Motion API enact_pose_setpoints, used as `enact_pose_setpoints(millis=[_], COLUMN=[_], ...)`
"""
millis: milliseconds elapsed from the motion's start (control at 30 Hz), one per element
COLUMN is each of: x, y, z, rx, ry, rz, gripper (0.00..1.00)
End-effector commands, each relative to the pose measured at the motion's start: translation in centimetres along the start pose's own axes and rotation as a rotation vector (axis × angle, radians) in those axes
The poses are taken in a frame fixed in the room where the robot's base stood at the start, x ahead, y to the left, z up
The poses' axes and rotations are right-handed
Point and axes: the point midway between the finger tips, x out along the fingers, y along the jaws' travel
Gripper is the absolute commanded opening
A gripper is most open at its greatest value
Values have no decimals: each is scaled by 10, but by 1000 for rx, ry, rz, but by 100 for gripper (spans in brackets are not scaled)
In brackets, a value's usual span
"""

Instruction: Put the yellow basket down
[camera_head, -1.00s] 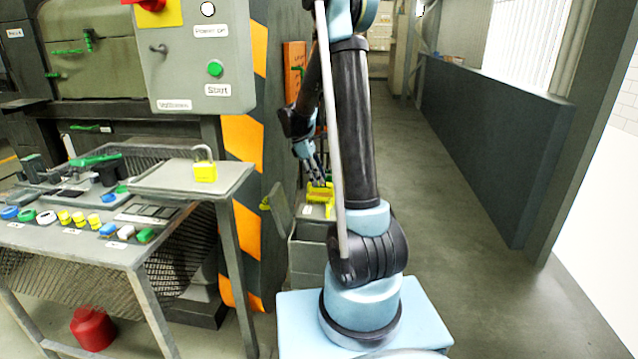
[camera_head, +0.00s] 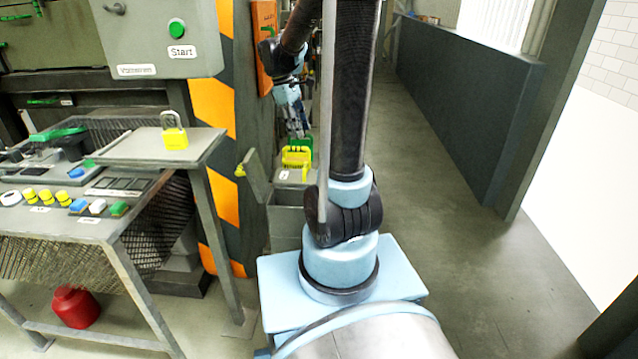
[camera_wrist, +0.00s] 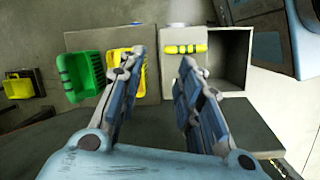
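The yellow basket (camera_head: 293,160) stands on a grey surface just below my gripper in the head view. In the wrist view the yellow basket (camera_wrist: 118,66) sits beside a green basket (camera_wrist: 83,74), partly hidden behind the left finger. My gripper (camera_head: 299,134) points down above the baskets. In the wrist view its fingers (camera_wrist: 162,72) are spread apart with nothing visibly held between them. The green basket (camera_head: 300,144) shows only as a small strip behind the yellow one in the head view.
An open grey bin (camera_wrist: 229,58) lies right of the baskets. A yellow ribbed piece (camera_wrist: 186,48) is on the pale surface beside it. A striped post (camera_head: 218,165) is close. The aisle at right is clear.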

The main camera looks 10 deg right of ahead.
Motion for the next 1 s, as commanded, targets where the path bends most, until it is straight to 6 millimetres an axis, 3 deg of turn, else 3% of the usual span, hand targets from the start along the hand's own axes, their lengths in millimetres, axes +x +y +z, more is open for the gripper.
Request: enact_pose_setpoints(millis=[200, 500, 1000], x=[-2, 7, 54], y=[-38, -90, -176], z=[41, 85, 129], rx=[160, 384, 764], ry=[63, 150, 292], rz=[-4, -21, -79], gripper=[32, 32, 32])
